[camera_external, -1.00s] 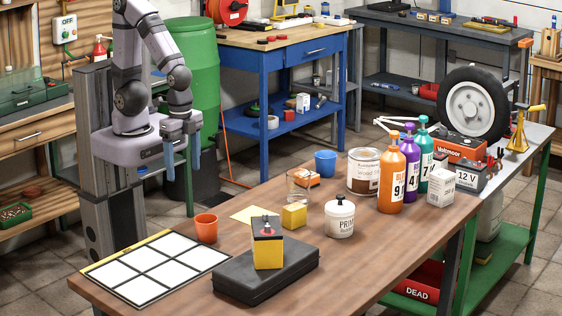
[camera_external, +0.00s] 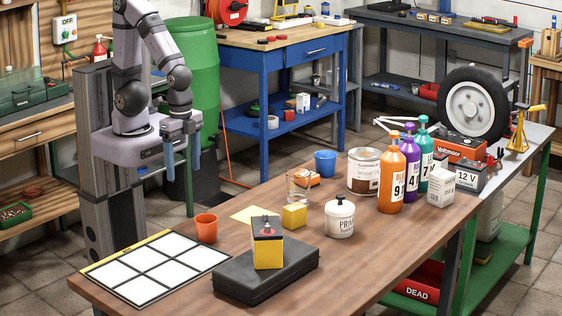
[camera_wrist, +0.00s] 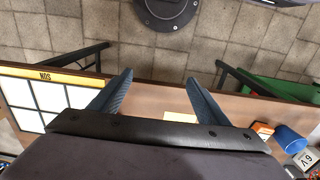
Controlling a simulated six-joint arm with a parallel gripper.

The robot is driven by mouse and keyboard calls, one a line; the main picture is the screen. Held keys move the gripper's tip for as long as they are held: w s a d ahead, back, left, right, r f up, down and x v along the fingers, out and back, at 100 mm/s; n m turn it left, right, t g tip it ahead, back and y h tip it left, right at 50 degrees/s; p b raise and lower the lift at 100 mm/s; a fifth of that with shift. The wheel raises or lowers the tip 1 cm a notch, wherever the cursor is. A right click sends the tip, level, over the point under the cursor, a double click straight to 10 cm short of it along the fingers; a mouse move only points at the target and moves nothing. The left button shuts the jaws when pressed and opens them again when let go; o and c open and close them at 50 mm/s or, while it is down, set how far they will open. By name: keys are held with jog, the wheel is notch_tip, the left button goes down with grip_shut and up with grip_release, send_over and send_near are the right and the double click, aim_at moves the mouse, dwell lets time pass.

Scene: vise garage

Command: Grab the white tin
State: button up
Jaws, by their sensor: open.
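A small white tin (camera_external: 340,220) with dark lettering and a black knob on top stands upright on the wooden table, right of the black case. A larger tin (camera_external: 364,172) with a brown label and pale rim stands behind it. My gripper (camera_external: 182,152) hangs beyond the table's far left edge, well away from both tins. In the wrist view my gripper (camera_wrist: 158,92) has its two blue fingers wide apart with nothing between them. Neither tin can be made out in the wrist view.
Around the white tin are a yellow block (camera_external: 293,216), a glass (camera_external: 298,187) and tall pump bottles (camera_external: 391,178). An orange cup (camera_external: 206,228) stands near the white grid mat (camera_external: 160,265).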

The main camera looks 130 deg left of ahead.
jog(key=shift+o, duration=1.4)
